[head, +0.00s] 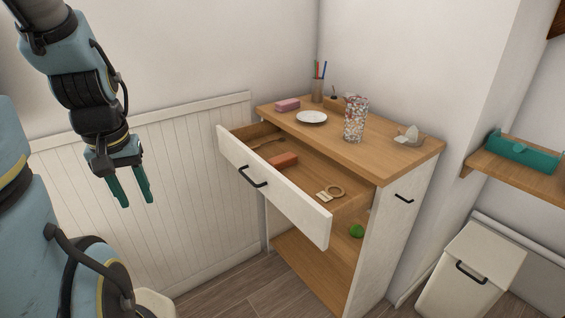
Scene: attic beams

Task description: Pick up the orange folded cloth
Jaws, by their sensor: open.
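An orange folded cloth (284,160) lies in the open drawer (309,186) of a wooden-topped white cabinet. It is a small block shape near the middle of the drawer, toward the front panel. My gripper (132,192) hangs to the left of the cabinet with its two green fingers pointing down. It is open and empty, well apart from the cloth and the drawer.
The drawer also holds a wooden spoon (266,143) and a ring-like item (333,191). The cabinet top (380,163) bears a pink block (288,104), a plate (312,117), a speckled jar (355,120) and a pencil cup (317,91). A white bin (470,268) stands at right.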

